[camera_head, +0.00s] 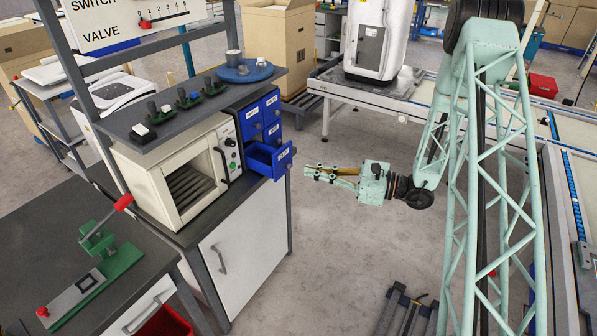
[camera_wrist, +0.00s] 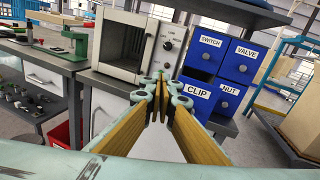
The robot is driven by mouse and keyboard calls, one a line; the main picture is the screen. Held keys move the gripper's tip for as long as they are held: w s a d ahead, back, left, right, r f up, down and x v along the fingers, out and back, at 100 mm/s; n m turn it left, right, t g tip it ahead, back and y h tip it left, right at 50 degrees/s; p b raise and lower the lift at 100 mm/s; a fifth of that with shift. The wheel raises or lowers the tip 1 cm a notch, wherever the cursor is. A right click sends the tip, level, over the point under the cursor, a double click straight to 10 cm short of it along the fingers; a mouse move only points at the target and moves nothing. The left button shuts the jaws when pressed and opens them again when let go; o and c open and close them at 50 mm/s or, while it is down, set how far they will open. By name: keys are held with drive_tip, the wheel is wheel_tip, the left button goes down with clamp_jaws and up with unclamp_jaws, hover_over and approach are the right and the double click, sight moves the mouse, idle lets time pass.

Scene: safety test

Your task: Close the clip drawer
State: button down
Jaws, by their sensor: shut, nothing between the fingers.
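The clip drawer (camera_wrist: 197,97) is the lower-left blue drawer of a small cabinet in the wrist view, with a white CLIP label. In the head view the clip drawer (camera_head: 268,160) is pulled out of the cabinet, and its open top shows. My gripper (camera_head: 312,173) is shut and empty, to the right of the drawer's front, with a gap between them in the head view. In the wrist view my gripper (camera_wrist: 159,84) points towards the bench, and its fingertips are just left of the drawer front.
The SWITCH (camera_wrist: 207,54), VALVE (camera_wrist: 243,62) and NUT (camera_wrist: 227,98) drawers look shut. A cream oven-like box (camera_head: 184,172) stands left of the cabinet. A dark shelf (camera_head: 195,102) with small parts and a blue plate (camera_head: 245,71) lies above.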

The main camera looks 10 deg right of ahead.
sight(290, 167)
drive_tip(key=w+d+f+m+t+h, duration=0.2)
drive_tip(key=d+f+m+t, duration=0.1)
drive_tip(key=d+f, duration=0.4)
wheel_tip(290, 167, down, 2)
drive_tip(key=shift+w+d+f+m+t+h, duration=0.2)
drive_tip(key=shift+d+f+m+t+h, duration=0.1)
drive_tip(key=shift+m, duration=0.3)
drive_tip(key=shift+w+a+r, duration=0.1)
drive_tip(key=shift+b+x, duration=0.7)
drive_tip(key=shift+x, duration=6.15)
